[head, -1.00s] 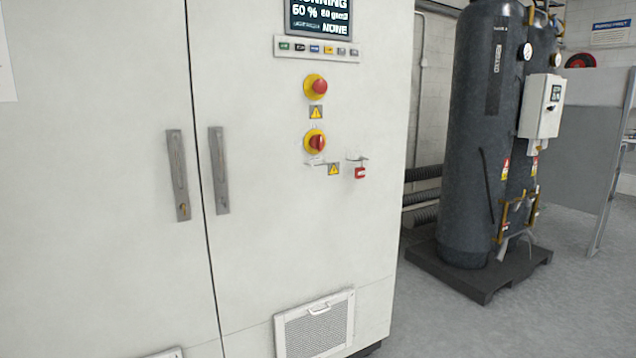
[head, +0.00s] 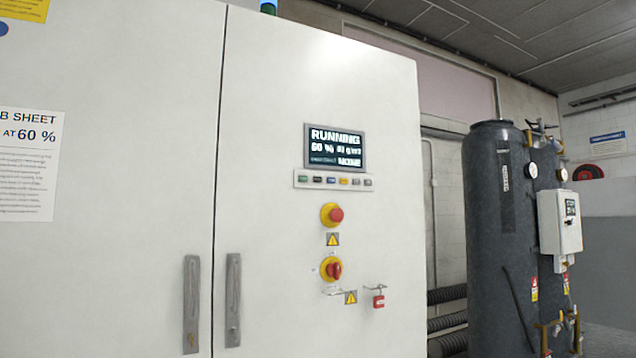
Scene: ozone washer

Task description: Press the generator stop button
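The generator cabinet (head: 270,130) is a tall white two-door enclosure. Its right door carries a dark display (head: 335,147) reading "RUNNING", "60 %" and "NONE". Just below is a strip with a row of small coloured buttons (head: 334,181); their labels are too small to read, so I cannot tell which one is stop. Below the strip is a red mushroom button (head: 336,214) on a yellow base. Under it is a red rotary switch (head: 333,270) on yellow. My gripper is not in view.
A red padlock (head: 378,299) hangs beside the rotary switch. Two door handles (head: 233,300) stand lower left. A printed sheet (head: 28,165) is on the left door. Dark tanks (head: 495,220) with a white control box (head: 560,222) stand to the right.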

